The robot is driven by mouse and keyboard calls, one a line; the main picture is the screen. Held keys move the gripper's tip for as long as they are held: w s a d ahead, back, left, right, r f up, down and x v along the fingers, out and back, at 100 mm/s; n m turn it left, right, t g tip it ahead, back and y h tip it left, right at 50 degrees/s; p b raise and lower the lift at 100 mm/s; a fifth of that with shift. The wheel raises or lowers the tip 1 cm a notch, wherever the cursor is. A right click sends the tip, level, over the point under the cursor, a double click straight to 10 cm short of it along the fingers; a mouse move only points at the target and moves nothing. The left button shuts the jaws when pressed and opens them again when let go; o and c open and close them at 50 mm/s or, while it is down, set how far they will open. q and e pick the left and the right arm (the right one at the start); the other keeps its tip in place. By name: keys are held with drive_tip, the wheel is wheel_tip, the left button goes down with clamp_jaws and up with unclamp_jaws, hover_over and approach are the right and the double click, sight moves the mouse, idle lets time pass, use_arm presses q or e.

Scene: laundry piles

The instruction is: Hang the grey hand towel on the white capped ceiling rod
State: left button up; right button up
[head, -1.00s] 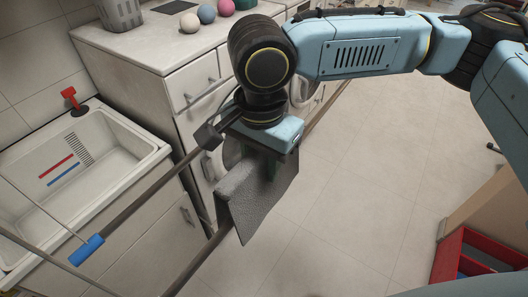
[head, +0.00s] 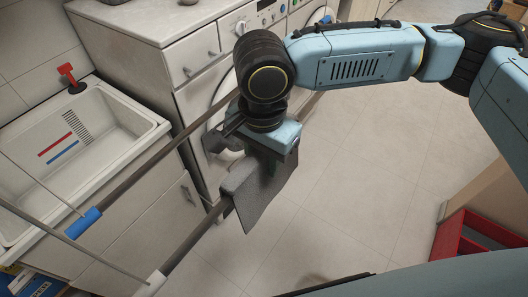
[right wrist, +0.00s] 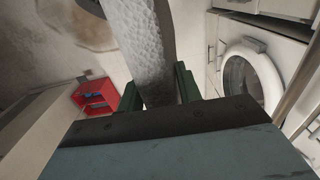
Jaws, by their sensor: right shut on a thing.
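The grey hand towel (head: 262,205) hangs folded from my right gripper (head: 268,163), whose green fingers are shut on its upper part. It also shows between the fingers in the right wrist view (right wrist: 148,45). The rod with the white cap (head: 152,284) runs from lower left up to the right. It meets the towel's left side and passes out of sight there. The towel's left fold seems to lie over this rod, but I cannot tell whether it rests on it. My left gripper is not in view.
A second rod with a blue cap (head: 84,223) runs roughly parallel, to the left. A sink (head: 140,118) with a red-handled plunger (head: 70,76) stands at left. White washers (head: 215,95) stand behind. A red crate (head: 462,238) is at right. The middle floor is clear.

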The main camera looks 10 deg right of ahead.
drive_tip(key=o, duration=1.1)
